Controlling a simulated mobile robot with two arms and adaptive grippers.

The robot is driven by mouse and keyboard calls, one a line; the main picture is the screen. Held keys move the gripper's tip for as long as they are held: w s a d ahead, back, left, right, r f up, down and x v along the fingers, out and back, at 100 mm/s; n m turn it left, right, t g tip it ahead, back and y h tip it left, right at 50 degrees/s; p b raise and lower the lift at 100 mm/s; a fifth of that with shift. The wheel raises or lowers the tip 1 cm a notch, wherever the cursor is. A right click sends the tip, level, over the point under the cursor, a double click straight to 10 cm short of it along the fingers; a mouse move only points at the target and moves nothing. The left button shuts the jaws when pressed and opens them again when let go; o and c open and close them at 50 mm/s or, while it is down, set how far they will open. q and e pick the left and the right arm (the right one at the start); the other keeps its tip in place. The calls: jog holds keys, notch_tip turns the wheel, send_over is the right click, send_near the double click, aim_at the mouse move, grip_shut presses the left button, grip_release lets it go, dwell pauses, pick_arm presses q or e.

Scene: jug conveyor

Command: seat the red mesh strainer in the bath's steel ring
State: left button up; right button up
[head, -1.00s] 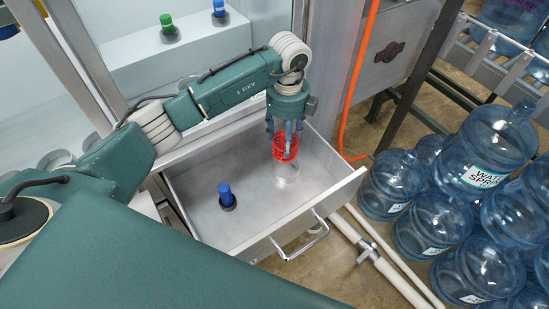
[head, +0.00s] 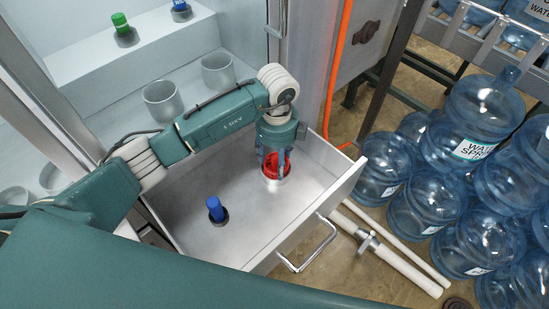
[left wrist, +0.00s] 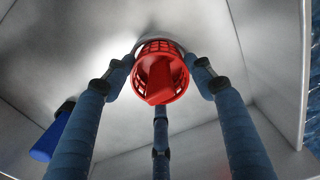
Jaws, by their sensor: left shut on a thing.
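My left gripper (head: 273,158) points down with its fingers shut on the red mesh strainer (head: 272,170). The strainer is low, at the steel ring (head: 279,183) on the floor of the drawer-like bath (head: 238,240). Its lower part looks inside the ring, but I cannot tell if it rests fully down. In the left wrist view the red strainer (left wrist: 160,75) sits between the three fingers of the left gripper (left wrist: 158,88). A bit of the pale ring (left wrist: 150,41) shows behind it. My right gripper is not in view.
A blue-capped peg (head: 216,209) stands in the bath left of the ring. The bath's front wall has a handle (head: 308,250). Grey cups (head: 161,101) and a green-capped piece (head: 122,28) are behind. Blue jugs (head: 480,130) are stacked at right, beside white pipes (head: 385,255).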

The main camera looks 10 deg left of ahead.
pick_arm(q)
jog(key=o, duration=0.9)
jog(key=shift+s+d, duration=0.1)
jog(key=shift+d, duration=0.05)
jog(key=o, duration=0.3)
notch_tip(320, 180, up, 11)
jog(key=shift+f+b, duration=0.2)
jog(key=shift+b, duration=0.4)
jog(key=shift+r, duration=0.75)
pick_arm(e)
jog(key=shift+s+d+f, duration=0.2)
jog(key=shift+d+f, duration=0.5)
